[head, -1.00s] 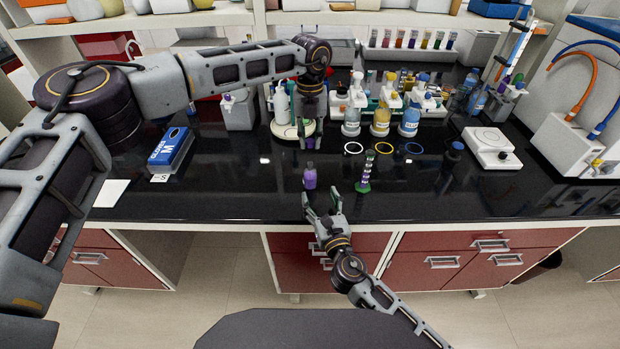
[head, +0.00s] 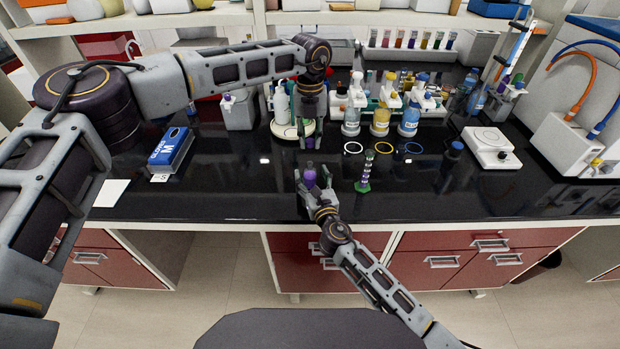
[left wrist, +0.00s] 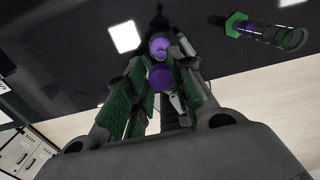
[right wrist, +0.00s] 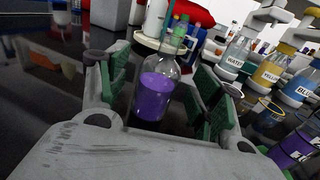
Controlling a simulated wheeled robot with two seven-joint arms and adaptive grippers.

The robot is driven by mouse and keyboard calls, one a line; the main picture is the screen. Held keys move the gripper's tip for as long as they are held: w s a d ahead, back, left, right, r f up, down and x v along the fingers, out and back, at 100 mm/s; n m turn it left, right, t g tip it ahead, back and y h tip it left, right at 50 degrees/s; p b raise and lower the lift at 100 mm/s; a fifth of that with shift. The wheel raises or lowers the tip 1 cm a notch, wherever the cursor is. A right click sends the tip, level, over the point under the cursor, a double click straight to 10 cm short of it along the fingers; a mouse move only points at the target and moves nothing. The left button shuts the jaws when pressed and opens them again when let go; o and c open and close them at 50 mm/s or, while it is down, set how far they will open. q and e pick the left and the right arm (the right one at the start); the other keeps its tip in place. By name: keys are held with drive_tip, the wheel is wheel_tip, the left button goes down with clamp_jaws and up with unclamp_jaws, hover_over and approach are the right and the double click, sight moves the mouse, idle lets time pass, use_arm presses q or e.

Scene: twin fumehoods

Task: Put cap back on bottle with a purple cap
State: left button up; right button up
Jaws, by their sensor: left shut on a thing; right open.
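The bottle (head: 310,177) with purple liquid stands upright near the front of the black bench. In the right wrist view its clear body (right wrist: 155,95) is between the fingers. My right gripper (head: 309,182) is open, with one finger on each side of the bottle. My left gripper (head: 310,144) points down just above and behind the bottle, shut on the purple cap (left wrist: 161,77). The left wrist view also shows the bottle (left wrist: 158,46) beyond the cap. Whether cap and neck touch is unclear.
A tube with a green hexagonal foot (head: 363,186) stands right of the bottle. Coloured rings (head: 353,148) lie behind it. Several labelled bottles (head: 380,122) stand farther back. A blue box (head: 171,148) is at left, a white balance (head: 490,148) at right. The front edge is close.

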sight(310, 162)
drive_tip(key=shift+x, duration=1.25)
clamp_jaws()
use_arm(q)
drive_tip(key=shift+f, duration=2.5)
drive_tip(key=shift+f, duration=0.9)
drive_tip(key=shift+f, duration=0.55)
